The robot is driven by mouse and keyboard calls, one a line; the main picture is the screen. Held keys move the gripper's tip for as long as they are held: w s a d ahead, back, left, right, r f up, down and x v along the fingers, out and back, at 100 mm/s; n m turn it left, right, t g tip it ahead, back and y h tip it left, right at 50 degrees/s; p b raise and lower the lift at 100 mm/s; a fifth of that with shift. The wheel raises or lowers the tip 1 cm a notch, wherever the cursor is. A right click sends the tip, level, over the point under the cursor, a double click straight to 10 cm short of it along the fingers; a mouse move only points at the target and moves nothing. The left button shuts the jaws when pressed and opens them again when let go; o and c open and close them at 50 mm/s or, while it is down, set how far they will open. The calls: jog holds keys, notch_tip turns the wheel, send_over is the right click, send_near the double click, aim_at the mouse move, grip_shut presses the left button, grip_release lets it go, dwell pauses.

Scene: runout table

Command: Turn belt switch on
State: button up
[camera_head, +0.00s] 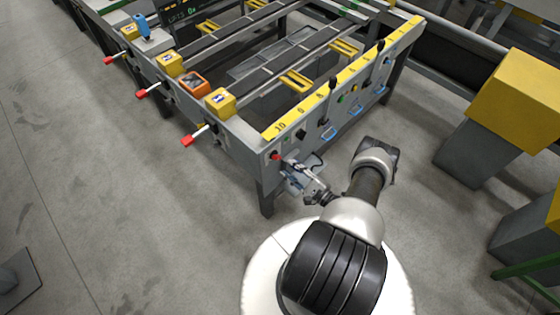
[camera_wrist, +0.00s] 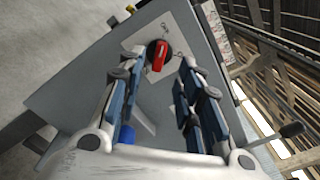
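The belt switch is a red rotary knob (camera_wrist: 158,54) on a round black base, set on a pale label plate on the grey end panel of the runout table. In the head view the red knob (camera_head: 275,156) shows at the panel's near corner. My gripper (camera_wrist: 160,62) is open, with one finger on each side of the knob in the wrist picture. No finger visibly touches it, and I cannot tell how deep it sits between them. In the head view my gripper (camera_head: 297,176) is just below and right of the knob. The label's lettering is too small to read.
The runout table's yellow numbered strip (camera_head: 345,78) runs above more buttons and blue handles (camera_head: 356,111). Red-tipped levers (camera_head: 188,140) stick out on its left side. A yellow-topped grey block (camera_head: 515,92) stands to the right.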

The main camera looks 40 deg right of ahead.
aim_at(278, 159)
jog(key=w, duration=0.6)
jog(key=shift+w+a+b, duration=0.2)
jog(key=shift+a+b, duration=0.1)
jog(key=shift+b, duration=0.05)
jog(key=shift+c, duration=0.2)
grip_shut()
